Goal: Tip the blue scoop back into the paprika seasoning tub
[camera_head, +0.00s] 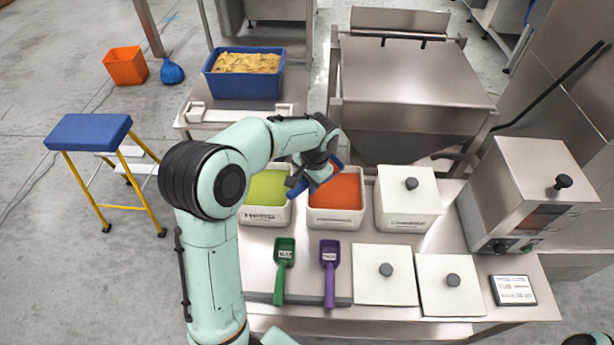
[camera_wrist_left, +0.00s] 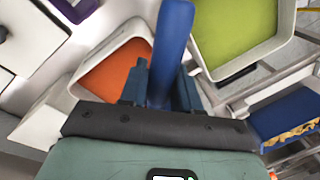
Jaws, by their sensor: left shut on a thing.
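The blue scoop (camera_wrist_left: 173,45) is held by its handle in my left gripper (camera_head: 311,184). In the left wrist view the handle rises between the two fingers of the left gripper (camera_wrist_left: 160,88); I cannot make out the scoop's bowl. In the head view the left gripper is above the left part of the paprika tub (camera_head: 345,192), a white tub with orange-red powder. The tub also shows in the left wrist view (camera_wrist_left: 112,80). The gripper and wrist cover part of its left rim. My right gripper is not in view.
A tub of yellow-green powder (camera_head: 264,190) stands left of the paprika tub, a lidded white tub (camera_head: 407,205) right of it. A green scoop (camera_head: 281,265), a purple scoop (camera_head: 329,268) and two loose lids (camera_head: 385,290) (camera_head: 450,298) lie in front. A steel machine (camera_head: 522,190) stands right.

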